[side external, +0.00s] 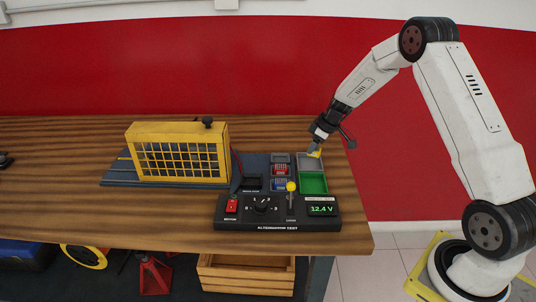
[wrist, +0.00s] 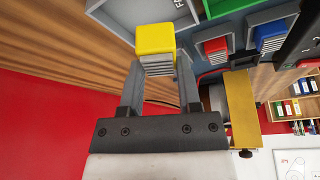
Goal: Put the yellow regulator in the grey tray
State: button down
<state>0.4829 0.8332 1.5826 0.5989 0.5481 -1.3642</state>
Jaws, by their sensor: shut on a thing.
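The yellow regulator (wrist: 155,40) is a small block with a bright yellow cap and a pale ribbed body. My gripper (wrist: 158,75) is shut on its body, one finger on each side. In the side view my gripper (side external: 314,149) points down at the grey tray (side external: 312,168), with the yellow regulator (side external: 315,154) at the tray's far end. The grey tray also shows behind the regulator in the wrist view (wrist: 120,14). I cannot tell whether the regulator touches the tray's floor.
A green tray (side external: 313,183) adjoins the grey one on the near side. Red (side external: 280,170) and blue (side external: 280,184) regulators sit in slots to the left. The black test panel (side external: 275,213) has an upright yellow-knobbed lever (side external: 291,187). A yellow cage (side external: 180,152) stands farther left.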

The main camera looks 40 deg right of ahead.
aim_at(308, 165)
jog(key=shift+w+d+f, duration=0.2)
jog(key=shift+w+f, duration=0.5)
jog(key=shift+f, duration=0.2)
jog(key=shift+w+d+f, duration=0.1)
jog(key=shift+w+f, duration=0.2)
jog(key=shift+f, duration=1.55)
jog(key=shift+f, duration=0.15)
jog(key=shift+c, duration=1.5)
grip_release()
jog(key=v, duration=1.2)
jog(key=shift+s, duration=0.15)
